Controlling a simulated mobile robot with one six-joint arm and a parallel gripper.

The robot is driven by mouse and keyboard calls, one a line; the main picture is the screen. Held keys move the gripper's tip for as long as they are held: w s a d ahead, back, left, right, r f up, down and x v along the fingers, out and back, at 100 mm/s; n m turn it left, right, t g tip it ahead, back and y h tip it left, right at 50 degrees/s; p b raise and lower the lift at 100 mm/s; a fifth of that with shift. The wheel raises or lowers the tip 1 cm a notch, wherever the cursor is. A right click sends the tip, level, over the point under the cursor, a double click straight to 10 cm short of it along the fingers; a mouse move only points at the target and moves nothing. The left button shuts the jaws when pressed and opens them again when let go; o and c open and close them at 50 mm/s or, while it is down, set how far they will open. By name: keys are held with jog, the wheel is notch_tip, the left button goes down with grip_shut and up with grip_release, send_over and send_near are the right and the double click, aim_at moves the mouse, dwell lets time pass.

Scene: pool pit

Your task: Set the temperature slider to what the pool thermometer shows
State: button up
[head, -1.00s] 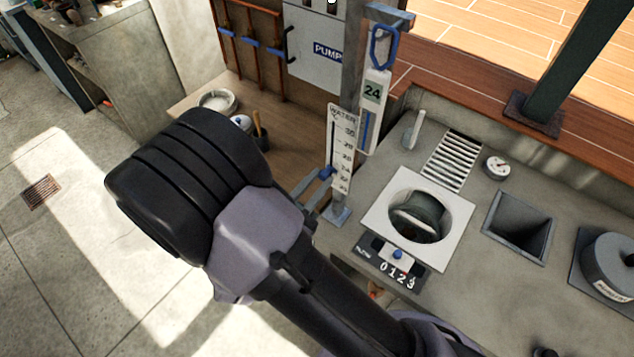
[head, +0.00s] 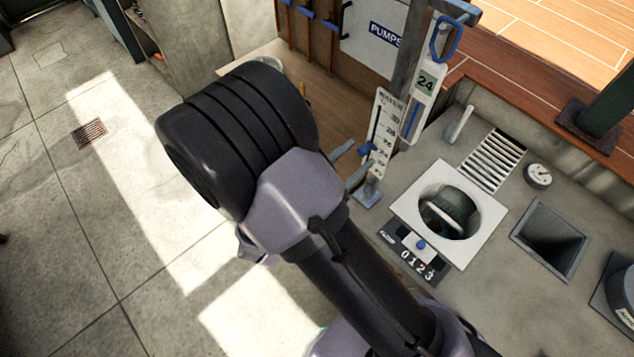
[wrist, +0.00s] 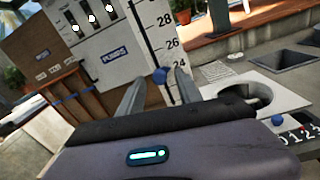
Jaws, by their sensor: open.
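The white water-temperature board (head: 381,125) stands upright on a post at the pit's edge. Its slider has a blue knob (head: 367,148) low on the scale; in the wrist view the knob (wrist: 160,75) sits close to the 24 mark, though the angle makes the exact reading unsure. The pool thermometer (head: 411,118), with a blue handle loop, hangs right of the board; its green display (head: 426,83) reads 24. My gripper (wrist: 157,92) is open, its two fingers on either side of the knob as seen from the wrist. I cannot tell whether they touch it.
A slatted grate (head: 492,158), a round gauge (head: 538,175) and a square hole (head: 550,237) lie beyond. The pumps cabinet (head: 378,38) stands behind. The tiled floor at left is clear.

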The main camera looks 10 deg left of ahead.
jog(key=p+v, duration=0.2)
jog(key=v, duration=1.5)
jog(key=s+d+m+g+y+b, duration=0.2)
jog(key=d+m+g+y+b, duration=0.4)
jog(key=d+m, duration=0.5)
jog(key=s+d+m+g+y+b, duration=0.25)
jog(key=d+m+g+b, duration=0.4)
jog(key=m, duration=0.65)
jog(key=w+r+m+t+y, duration=0.1)
jog(key=m, duration=0.1)
jog(key=w+d+r+m+t+y, duration=0.1)
jog(key=r+m, duration=0.1)
jog(key=m, duration=0.1)
jog(key=w+d+r+m+t+y, duration=0.1)
jog(key=m+y, duration=0.1)
jog(key=shift+r+t, duration=0.2)
jog(key=shift+t, duration=0.15)
